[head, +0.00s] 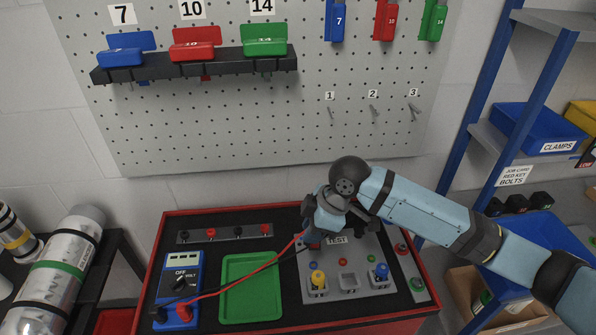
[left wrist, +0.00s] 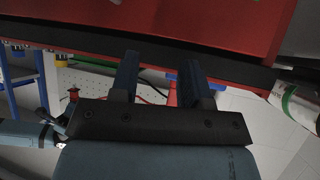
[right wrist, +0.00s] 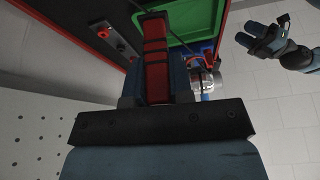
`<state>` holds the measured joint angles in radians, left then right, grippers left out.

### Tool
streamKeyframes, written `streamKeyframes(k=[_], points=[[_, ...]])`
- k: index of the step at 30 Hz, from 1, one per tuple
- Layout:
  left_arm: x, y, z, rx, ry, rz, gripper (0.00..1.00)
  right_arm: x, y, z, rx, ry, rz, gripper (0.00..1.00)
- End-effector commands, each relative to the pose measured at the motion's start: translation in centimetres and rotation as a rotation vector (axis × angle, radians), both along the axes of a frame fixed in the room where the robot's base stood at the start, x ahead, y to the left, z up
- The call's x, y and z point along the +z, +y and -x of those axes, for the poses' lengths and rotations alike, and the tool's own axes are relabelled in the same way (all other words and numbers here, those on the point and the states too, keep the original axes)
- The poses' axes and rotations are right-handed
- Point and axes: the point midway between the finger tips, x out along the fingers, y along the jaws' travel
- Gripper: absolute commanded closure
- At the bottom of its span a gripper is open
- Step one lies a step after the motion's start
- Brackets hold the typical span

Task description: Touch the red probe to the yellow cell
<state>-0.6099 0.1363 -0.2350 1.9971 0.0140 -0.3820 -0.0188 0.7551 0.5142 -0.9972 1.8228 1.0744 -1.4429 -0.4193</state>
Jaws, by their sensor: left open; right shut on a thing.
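My right gripper (head: 325,215) is shut on the red probe (right wrist: 156,60), which lies lengthwise between its fingers in the right wrist view. In the head view the gripper hides most of the probe, and I cannot make out its tip. The yellow cell (head: 318,279) sits in the front left socket of the grey test block (head: 345,262). The gripper is above and behind the cell, apart from it. A red lead runs from the blue multimeter (head: 180,285) to the right gripper. My left gripper (left wrist: 160,80) is open and empty, and is out of the head view.
A blue cell (head: 381,274) stands at the block's right, with an empty-looking socket (head: 348,283) between. A green tray (head: 251,290) lies between multimeter and block. A strip with red and black knobs (head: 225,233) is behind. A pegboard (head: 250,120) rises behind the bench.

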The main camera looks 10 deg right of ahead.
Motion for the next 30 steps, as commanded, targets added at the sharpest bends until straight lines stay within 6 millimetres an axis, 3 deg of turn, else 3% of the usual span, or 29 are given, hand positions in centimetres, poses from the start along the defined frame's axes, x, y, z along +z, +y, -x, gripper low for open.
streamKeyframes(k=[3, 7, 30], points=[[-0.2, 0.1, 0.2, -0.002, 0.006, -0.004, 0.57, -0.7, -0.4, 2.8, 0.082, 0.001, 0.0, 1.0], [-0.5, 0.1, 0.4, -0.002, 0.01, -0.006, 0.57, -1.1, -0.6, 4.0, 0.117, -0.002, -0.001, 1.0], [-5.0, 0.1, 0.3, -0.003, 0.002, -0.005, 0.57, -5.3, -0.6, 4.0, 0.118, -0.003, -0.001, 1.0]])
